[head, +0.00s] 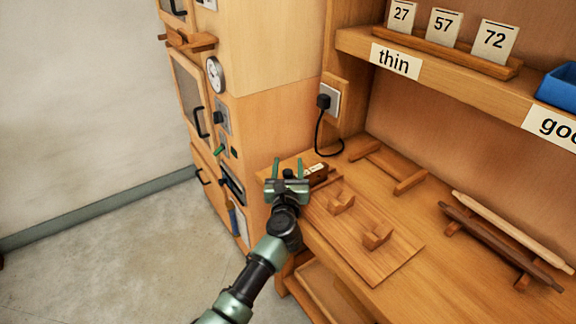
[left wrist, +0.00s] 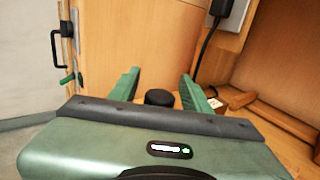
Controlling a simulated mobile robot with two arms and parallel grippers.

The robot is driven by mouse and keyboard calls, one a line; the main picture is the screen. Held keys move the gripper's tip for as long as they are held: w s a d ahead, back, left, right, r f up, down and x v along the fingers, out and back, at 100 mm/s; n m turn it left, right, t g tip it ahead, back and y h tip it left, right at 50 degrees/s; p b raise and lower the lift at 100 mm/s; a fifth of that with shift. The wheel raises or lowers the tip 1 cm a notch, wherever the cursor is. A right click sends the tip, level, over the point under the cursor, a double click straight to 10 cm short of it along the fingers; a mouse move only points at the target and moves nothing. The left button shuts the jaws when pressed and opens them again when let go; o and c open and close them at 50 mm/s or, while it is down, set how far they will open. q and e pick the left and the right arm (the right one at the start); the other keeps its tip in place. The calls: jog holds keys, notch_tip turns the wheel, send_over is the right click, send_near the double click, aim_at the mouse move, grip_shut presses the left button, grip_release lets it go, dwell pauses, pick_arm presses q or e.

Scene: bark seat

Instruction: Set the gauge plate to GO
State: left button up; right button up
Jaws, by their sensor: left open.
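My left gripper (head: 288,168) is open, with its two green fingers apart at the back left corner of the bench. In the left wrist view its fingers (left wrist: 158,85) point toward the wooden cabinet side, and nothing is seen gripped. A black round thing (left wrist: 160,97) shows between them; I cannot tell what it is. Just right of the gripper lies a small dark brown block with a white label (head: 316,169), partly hidden by the gripper. It also shows beside the right finger in the left wrist view (left wrist: 214,103). I cannot read GO or make out a gauge plate for certain. My right gripper is not in view.
A wooden board (head: 385,262) with two small blocks lies on the bench (head: 455,270). A black plug with a cord (head: 323,102) sits in the wall socket. Rods rest on supports at right (head: 500,245). A cabinet with a dial (head: 215,75) stands left. The shelf holds number cards (head: 447,24).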

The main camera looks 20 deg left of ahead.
pick_arm(q)
jog(key=shift+w, duration=0.1)
grip_shut()
dwell(1.4)
